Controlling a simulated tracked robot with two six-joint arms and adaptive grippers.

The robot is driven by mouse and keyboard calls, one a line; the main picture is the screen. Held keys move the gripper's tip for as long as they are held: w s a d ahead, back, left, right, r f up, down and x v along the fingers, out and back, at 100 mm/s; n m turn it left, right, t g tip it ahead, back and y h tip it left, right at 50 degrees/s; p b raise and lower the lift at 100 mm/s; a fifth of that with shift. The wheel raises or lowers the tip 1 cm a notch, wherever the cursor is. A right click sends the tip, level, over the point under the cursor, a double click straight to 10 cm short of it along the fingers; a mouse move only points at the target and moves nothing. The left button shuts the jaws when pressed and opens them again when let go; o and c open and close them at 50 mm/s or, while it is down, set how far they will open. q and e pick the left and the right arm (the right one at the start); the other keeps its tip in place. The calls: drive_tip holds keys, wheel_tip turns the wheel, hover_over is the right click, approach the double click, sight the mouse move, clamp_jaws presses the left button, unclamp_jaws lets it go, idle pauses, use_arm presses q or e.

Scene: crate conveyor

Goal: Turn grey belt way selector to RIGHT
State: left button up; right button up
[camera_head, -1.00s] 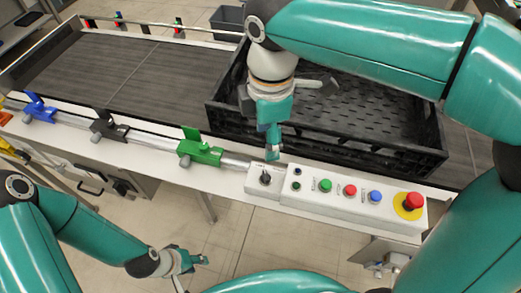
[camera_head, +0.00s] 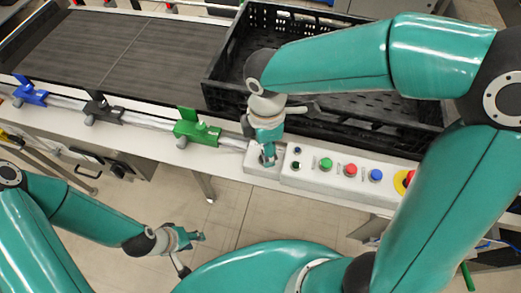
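The belt way selector is a small dark knob on the left white box (camera_head: 256,172) at the end of the control panel. My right gripper (camera_head: 268,160) points down over this box, its tips at the knob. It hides most of the knob, so I cannot tell which way the knob points, or whether the fingers touch it or are closed on it. My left gripper (camera_head: 199,237) hangs low at the bottom left, over the floor and far from the panel. Its fingers are small and seen edge-on, so their opening is unclear.
Green (camera_head: 326,164), red (camera_head: 350,170) and blue (camera_head: 375,175) buttons sit right of the selector box. The emergency stop (camera_head: 408,178) is partly behind my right arm. A black crate (camera_head: 225,97) stands behind the panel. A green clamp (camera_head: 197,133) is to the left.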

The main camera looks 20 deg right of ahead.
drive_tip(key=shift+f, duration=1.1)
